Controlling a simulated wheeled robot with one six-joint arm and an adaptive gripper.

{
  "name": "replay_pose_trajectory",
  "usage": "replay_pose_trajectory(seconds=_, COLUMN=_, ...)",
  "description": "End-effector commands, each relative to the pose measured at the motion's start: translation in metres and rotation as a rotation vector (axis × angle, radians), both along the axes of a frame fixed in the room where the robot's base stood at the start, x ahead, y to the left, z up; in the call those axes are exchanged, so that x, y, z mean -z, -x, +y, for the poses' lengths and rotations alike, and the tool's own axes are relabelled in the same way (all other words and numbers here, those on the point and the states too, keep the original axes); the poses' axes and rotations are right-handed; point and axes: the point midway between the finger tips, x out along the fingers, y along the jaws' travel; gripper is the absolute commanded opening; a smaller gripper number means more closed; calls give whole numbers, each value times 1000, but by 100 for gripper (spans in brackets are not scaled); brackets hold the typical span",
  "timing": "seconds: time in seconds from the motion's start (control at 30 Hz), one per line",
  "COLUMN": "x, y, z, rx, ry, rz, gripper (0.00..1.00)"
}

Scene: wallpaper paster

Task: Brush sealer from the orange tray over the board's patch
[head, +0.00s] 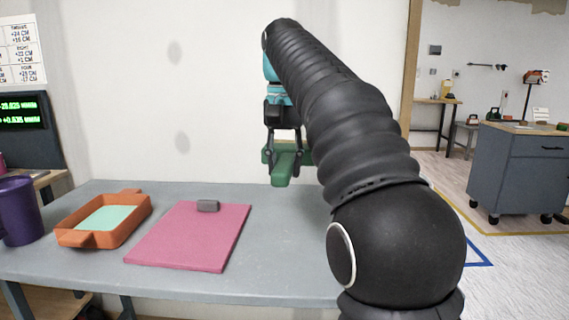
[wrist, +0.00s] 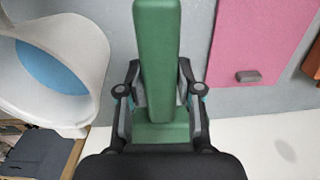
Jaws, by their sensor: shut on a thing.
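My gripper (head: 284,155) is raised above the back right of the grey table and shut on a green tool (head: 281,168), likely the brush. In the wrist view the tool (wrist: 158,60) is a long green bar between the fingers, with a wider part nearer the palm; no bristles can be made out. The orange tray (head: 122,236) stands at the table's left, with pale green sealer (head: 105,219) inside. The pink board (head: 185,243) lies flat right of it, also in the wrist view (wrist: 255,40).
A purple cup (head: 18,212) stands left of the tray. The grey table (head: 280,255) is bare right of the board. A pale wall (head: 180,110) rises behind. A white chair with a blue pad (wrist: 55,66) shows in the wrist view.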

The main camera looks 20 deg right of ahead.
Motion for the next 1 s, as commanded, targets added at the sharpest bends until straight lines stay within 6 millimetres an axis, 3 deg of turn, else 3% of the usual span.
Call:
replay_pose_trajectory(seconds=0.2, x=0, y=0, z=0, rx=0, ry=0, rz=-1, gripper=0)
replay_pose_trajectory(seconds=0.23, x=0, y=0, z=0, rx=0, ry=0, rz=-1, gripper=30)
replay_pose_trajectory(seconds=0.37, x=0, y=0, z=0, rx=0, ry=0, rz=-1, gripper=0)
replay_pose_trajectory(seconds=0.67, x=8, y=1, z=0, rx=0, ry=0, rz=0, gripper=0)
replay_pose_trajectory(seconds=1.0, x=50, y=1, z=0, rx=0, ry=0, rz=2, gripper=0)
